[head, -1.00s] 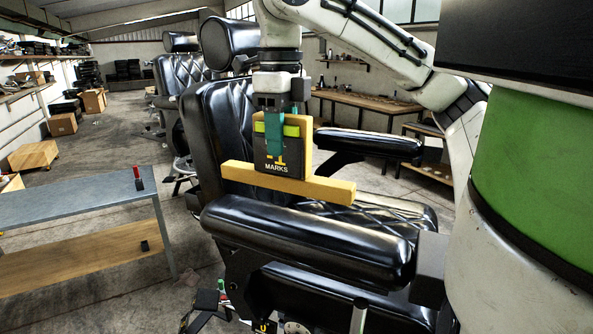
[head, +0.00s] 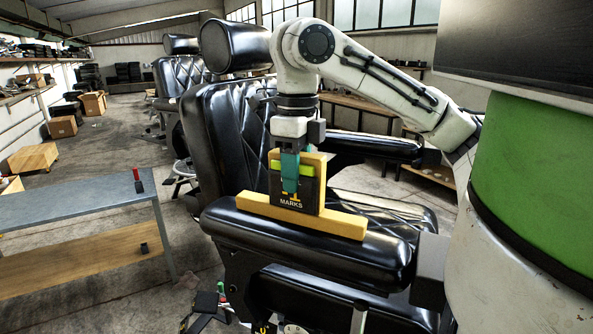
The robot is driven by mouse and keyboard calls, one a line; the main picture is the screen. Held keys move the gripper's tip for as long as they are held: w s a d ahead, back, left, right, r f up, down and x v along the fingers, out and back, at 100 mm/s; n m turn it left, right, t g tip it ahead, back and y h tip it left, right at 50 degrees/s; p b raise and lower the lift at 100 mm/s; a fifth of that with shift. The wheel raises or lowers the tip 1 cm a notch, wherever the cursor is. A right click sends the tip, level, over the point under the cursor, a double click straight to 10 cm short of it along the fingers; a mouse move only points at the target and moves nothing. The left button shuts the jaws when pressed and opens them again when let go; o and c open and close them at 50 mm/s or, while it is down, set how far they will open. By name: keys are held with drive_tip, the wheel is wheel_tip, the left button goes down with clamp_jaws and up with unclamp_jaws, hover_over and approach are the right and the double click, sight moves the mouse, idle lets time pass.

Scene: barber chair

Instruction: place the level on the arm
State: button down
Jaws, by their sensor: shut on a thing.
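The level is a yellow, upside-down T-shaped piece with a black plate marked "MARKS" (head: 338,222). Its long bar lies along the top of the near black padded arm (head: 240,226) of the barber chair and appears to touch it. The upright part of the level stands above the bar. My gripper (head: 290,180) comes down from above and is shut on the upright part, with its teal fingers in front of the black plate. The far finger is hidden behind the level.
The chair's backrest (head: 228,130) rises behind the level, and the far chair arm (head: 375,144) is to the right. A grey metal table (head: 75,198) with a small red-and-black item (head: 138,180) stands at the left. Floor behind it is mostly open.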

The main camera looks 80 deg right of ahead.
drive_tip(key=c, duration=0.7)
unclamp_jaws()
wheel_tip(320, 180, up, 12)
drive_tip(key=shift+r+p, duration=0.15)
drive_tip(key=shift+p, duration=0.4)
